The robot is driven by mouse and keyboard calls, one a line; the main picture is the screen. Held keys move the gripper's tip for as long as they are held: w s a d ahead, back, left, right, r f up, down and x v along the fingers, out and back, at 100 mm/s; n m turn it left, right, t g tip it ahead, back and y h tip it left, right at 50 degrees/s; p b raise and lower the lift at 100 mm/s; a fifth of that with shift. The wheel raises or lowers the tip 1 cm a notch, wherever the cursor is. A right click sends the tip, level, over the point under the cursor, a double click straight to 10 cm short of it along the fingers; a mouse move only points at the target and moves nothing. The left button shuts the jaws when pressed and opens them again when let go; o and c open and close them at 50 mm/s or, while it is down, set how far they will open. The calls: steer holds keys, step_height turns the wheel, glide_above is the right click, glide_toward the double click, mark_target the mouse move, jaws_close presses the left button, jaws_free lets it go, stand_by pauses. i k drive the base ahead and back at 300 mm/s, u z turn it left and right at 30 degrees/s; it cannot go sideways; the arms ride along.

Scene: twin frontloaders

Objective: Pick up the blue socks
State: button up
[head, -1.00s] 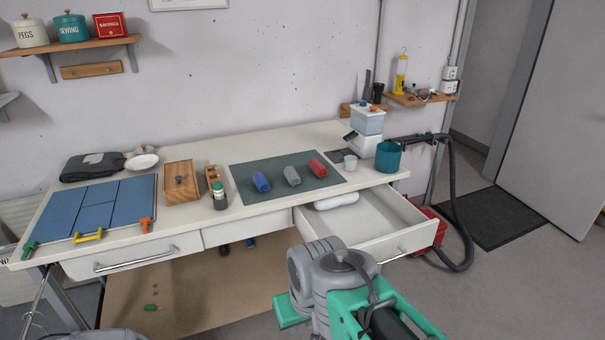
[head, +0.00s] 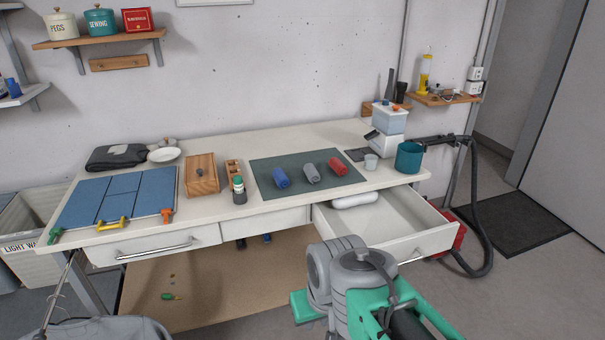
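The blue socks (head: 281,177) appear as a small blue roll lying on the dark green mat (head: 262,189) on the white worktop. They are the leftmost of three rolls; a grey roll (head: 312,174) and a red roll (head: 338,166) lie to their right, apart from them. My arm rises at the bottom right of the picture, in front of the bench, with grey joints and green links. My gripper's fingers do not show, so its state is hidden. Nothing of my arm touches the socks.
An open drawer (head: 410,243) sticks out below the mat's right side, holding a white roll (head: 354,200). A small bottle (head: 239,190) and a wooden box (head: 201,174) stand left of the mat. A teal pot (head: 409,158) and a cup (head: 371,162) stand right.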

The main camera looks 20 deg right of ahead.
mark_target(280, 176)
steer(key=u, duration=0.05)
steer(key=k, duration=0.55)
steer(key=u, duration=0.4)
steer(key=i, duration=1.7)
steer(key=u, duration=0.15)
